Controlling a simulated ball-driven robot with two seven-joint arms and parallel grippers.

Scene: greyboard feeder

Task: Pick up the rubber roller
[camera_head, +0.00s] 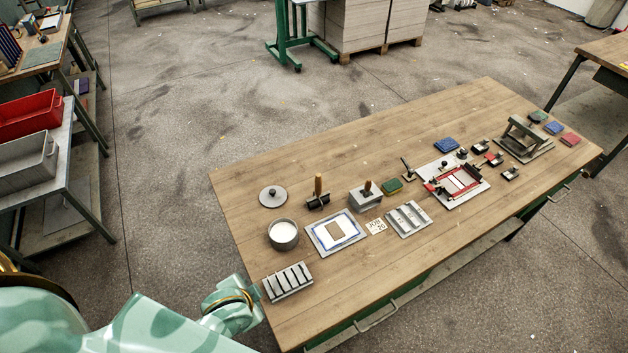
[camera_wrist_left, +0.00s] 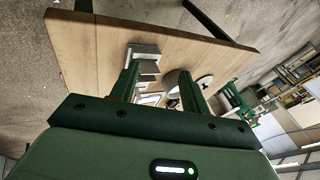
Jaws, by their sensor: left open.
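The likely rubber roller (camera_head: 318,199) is a dark cylinder-like piece with an upright wooden handle, standing on the table between the round lid and a grey block with a knob. My left arm comes in at the lower left in the head view, its wrist (camera_head: 232,304) at the table's near left corner, well short of the roller. In the left wrist view my left gripper (camera_wrist_left: 159,72) is open, with two dark green fingers apart and nothing visibly held. I cannot make out the roller in that view. My right gripper is not in view.
A slotted grey rack (camera_head: 288,282) is closest to my left wrist. A pot of white stuff (camera_head: 284,238), a round lid (camera_head: 272,196), a blue-edged tray (camera_head: 316,240) and a grey block (camera_head: 365,202) surround the roller. The table's far left is clear.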

